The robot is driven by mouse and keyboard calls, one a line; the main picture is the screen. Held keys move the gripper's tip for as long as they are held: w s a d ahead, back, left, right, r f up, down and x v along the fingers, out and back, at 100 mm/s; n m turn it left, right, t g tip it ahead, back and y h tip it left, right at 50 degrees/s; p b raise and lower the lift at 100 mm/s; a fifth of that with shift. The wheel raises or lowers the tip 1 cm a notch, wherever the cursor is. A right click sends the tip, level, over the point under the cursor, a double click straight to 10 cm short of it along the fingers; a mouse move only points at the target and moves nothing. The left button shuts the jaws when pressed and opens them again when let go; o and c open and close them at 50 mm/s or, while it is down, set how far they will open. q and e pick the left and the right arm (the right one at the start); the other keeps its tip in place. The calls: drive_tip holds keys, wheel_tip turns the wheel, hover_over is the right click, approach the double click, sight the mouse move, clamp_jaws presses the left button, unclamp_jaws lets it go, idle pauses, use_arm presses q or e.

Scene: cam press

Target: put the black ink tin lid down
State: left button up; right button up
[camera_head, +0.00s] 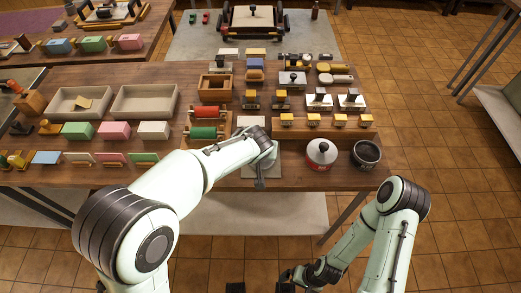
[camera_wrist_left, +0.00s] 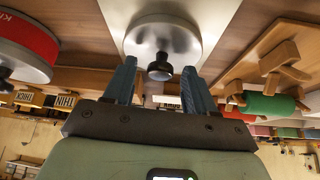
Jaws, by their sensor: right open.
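The lid (camera_wrist_left: 180,22), a pale grey disc with a black knob (camera_wrist_left: 159,67), shows at the top of the left wrist view. It lies on a pale square mat (camera_wrist_left: 222,35). My left gripper (camera_wrist_left: 159,68) is open, its blue fingers on either side of the knob with a gap each side. In the head view my left gripper (camera_head: 260,184) is over the mat (camera_head: 272,168) and hides the lid. The open black tin (camera_head: 366,154) stands at the table's right front. My right gripper (camera_head: 289,278) is open, low at the bottom edge, away from the table.
A red tin (camera_head: 320,164) with its lid on stands between the mat and the black tin; it also shows in the left wrist view (camera_wrist_left: 28,42). Red and green rollers (camera_head: 205,123) stand left of the mat. Stamps on a wooden rack (camera_head: 313,122) stand behind. The table's front edge is close.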

use_arm(q)
drive_tip(key=shift+r, duration=0.3)
drive_tip(key=v, duration=1.1)
drive_tip(key=shift+s+r, duration=0.2)
drive_tip(key=shift+r, duration=0.15)
drive_tip(key=shift+f, duration=0.1)
